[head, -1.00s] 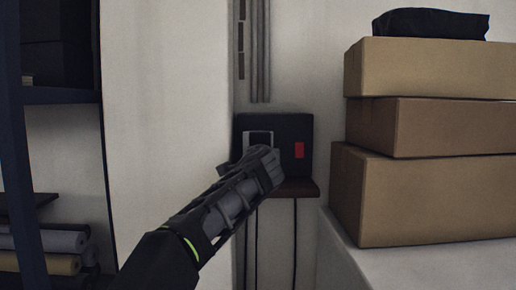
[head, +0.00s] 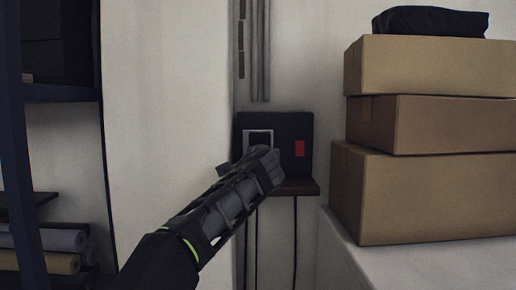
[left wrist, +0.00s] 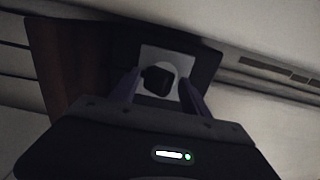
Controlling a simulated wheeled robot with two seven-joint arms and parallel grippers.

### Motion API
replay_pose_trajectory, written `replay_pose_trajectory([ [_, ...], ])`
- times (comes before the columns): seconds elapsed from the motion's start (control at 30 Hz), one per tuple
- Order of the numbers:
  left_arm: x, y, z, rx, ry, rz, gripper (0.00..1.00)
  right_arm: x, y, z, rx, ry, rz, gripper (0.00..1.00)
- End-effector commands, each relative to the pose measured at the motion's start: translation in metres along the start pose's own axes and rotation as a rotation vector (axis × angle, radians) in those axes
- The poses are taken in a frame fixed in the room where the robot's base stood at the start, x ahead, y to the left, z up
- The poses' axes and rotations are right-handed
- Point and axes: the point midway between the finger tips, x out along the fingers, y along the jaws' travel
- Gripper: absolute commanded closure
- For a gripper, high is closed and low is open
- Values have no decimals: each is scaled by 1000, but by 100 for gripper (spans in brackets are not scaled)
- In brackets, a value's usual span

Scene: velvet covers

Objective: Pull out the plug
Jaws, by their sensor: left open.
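A black box (head: 281,133) with a red patch is at the wall, above a small brown shelf (head: 300,187). A light grey socket plate on its front (head: 271,134) is partly hidden by my left gripper. In the left wrist view, the black plug (left wrist: 158,81) sits against the light plate (left wrist: 165,56). My left gripper (head: 258,158) is in front of the box, just below the plate. Its two fingers (left wrist: 158,88) are open, one on each side of the plug. I cannot tell whether they touch it. My right gripper is not in view.
Stacked cardboard boxes (head: 432,125) with a black bag (head: 430,22) on top stand on a white surface (head: 385,264) at the right. A dark shelf rack (head: 62,95) with rolls is at the left. Thin cables (head: 295,240) hang below the brown shelf.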

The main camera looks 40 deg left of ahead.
Motion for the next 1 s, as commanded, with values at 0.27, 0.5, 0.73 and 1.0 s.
replay_pose_trajectory([
  [0.27,1,3,1,3,-3,5,42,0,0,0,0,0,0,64],
  [0.5,1,6,0,3,-3,5,42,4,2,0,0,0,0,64],
  [0.73,1,6,0,3,-3,6,42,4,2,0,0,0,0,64],
  [1.0,1,5,0,2,-2,4,63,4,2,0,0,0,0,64],
])
